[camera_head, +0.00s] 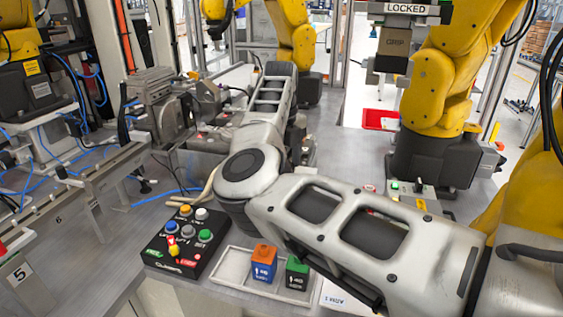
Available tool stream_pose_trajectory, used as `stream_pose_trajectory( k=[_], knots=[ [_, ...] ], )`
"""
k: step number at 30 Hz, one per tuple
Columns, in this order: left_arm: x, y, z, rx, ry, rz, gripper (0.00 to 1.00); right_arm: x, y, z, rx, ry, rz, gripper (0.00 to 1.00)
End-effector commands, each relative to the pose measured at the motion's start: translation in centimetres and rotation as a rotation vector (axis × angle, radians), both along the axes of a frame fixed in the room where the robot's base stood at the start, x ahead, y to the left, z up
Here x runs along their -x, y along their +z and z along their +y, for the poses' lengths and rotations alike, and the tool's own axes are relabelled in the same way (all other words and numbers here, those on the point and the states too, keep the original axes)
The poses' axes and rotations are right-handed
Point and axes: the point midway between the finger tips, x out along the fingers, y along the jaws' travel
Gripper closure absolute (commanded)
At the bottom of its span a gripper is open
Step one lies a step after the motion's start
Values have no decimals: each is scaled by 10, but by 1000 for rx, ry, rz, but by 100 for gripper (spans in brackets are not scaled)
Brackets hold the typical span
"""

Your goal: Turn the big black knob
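I cannot make out a big black knob for certain in the head view. A black control box (184,242) stands left of centre on the metal table, with several coloured push buttons on top and a small yellow-and-red switch (172,247). My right arm comes in from the lower right, bends just right of the box, and its forearm runs away up the picture. It covers much of the middle of the table. No fingers of my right gripper can be made out. My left arm and gripper are not in view.
A shallow tray (228,270) right of the box holds an orange-and-blue block (264,262) and a green-and-black block (297,273). A small panel with a green button (394,186) lies beyond my arm. Yellow robot arms (440,85) stand behind. A red bin (380,119) is farther back.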

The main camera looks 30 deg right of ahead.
Motion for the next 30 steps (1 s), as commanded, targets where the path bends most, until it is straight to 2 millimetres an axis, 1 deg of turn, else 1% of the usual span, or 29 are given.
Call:
stream_pose_trajectory(
  k=[3, 10, 11, 12, 15, 23, 30],
  knots=[
    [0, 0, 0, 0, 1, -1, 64, 0, -4, 0, -1, -1, -1, 26],
    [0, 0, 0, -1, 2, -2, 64, 0, -5, 0, 0, -1, -1, 26],
    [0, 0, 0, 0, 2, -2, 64, 0, -5, 0, 0, -1, -1, 32],
    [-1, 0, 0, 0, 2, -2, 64, 0, -5, 0, 0, -1, -1, 43],
    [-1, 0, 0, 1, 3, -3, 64, 0, -4, 0, 0, 0, -1, 69],
    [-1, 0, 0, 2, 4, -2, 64, 0, -4, 0, -1, 13, -1, 69],
    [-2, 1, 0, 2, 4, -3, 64, 0, -4, 0, 0, 112, 0, 69]
  ],
)
